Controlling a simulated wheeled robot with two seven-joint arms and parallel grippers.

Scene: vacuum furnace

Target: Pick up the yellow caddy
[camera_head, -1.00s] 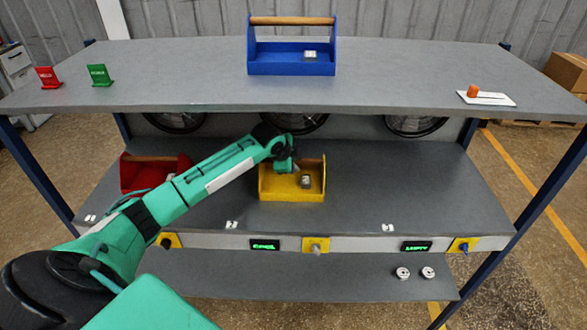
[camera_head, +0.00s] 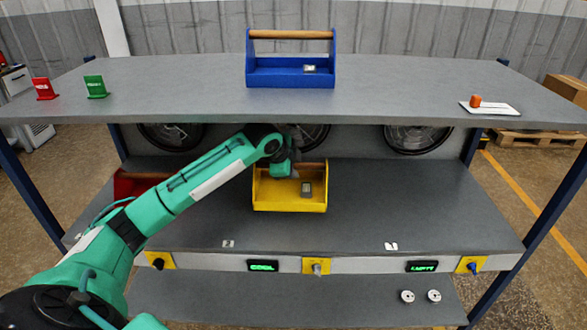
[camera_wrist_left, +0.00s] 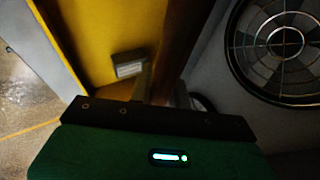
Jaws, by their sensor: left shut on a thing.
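The yellow caddy (camera_head: 290,201) is on the middle shelf in the head view, an open box with a wooden handle bar and a small grey item (camera_head: 306,189) inside. My left arm comes in from the left and my left gripper (camera_head: 290,170) is at the caddy's handle, shut on it. In the left wrist view the caddy's yellow wall (camera_wrist_left: 85,40) and the brown handle (camera_wrist_left: 185,45) lie right at the gripper; the fingers are mostly dark. I cannot tell whether the caddy's base touches the shelf. My right gripper is not in view.
A blue caddy (camera_head: 290,75) stands on the top shelf above. A red caddy (camera_head: 135,184) is partly hidden behind my left arm. Fans (camera_head: 417,138) sit behind the middle shelf, whose right part (camera_head: 420,205) is clear. Knobs and displays (camera_head: 263,266) line its front edge.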

